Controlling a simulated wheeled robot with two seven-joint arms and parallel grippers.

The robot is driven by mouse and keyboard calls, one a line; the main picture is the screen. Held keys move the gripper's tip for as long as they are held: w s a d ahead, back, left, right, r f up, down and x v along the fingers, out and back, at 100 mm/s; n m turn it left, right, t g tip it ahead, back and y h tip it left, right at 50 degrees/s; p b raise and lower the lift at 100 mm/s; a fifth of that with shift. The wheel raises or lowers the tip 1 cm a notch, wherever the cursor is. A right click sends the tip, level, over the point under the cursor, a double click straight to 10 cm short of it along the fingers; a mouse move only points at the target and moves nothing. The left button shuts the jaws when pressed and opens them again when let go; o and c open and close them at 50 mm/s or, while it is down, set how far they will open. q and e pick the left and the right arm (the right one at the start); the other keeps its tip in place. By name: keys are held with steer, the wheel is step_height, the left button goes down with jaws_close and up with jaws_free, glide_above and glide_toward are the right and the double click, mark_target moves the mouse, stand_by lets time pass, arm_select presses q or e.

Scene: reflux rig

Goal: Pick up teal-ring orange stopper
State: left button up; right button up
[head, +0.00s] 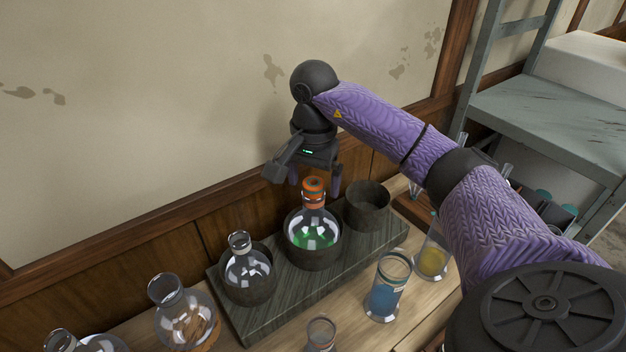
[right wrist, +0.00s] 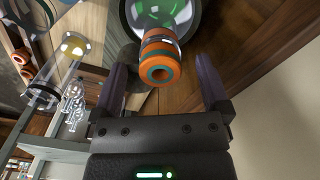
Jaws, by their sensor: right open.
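The orange stopper with a teal ring (head: 313,187) sits in the neck of a round flask with green liquid (head: 312,232). That flask rests in the middle dark cup of a grey-green block. In the right wrist view the stopper (right wrist: 159,62) shows its orange end and teal ring, between and beyond the fingertips. My right gripper (head: 316,190) is open and empty around or just behind the stopper in the head view; the wrist view shows its two purple fingers (right wrist: 162,75) spread on either side, without visible contact. My left gripper is not in view.
The block (head: 275,300) also holds a clear flask (head: 247,268) at left and an empty dark cup (head: 367,204) at right. Another flask (head: 184,315) stands left. The wall is close behind.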

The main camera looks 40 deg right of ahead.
steer(key=c, duration=1.2)
steer(key=shift+o, duration=0.2)
step_height(320, 180, up, 10)
steer(key=p, duration=0.4)
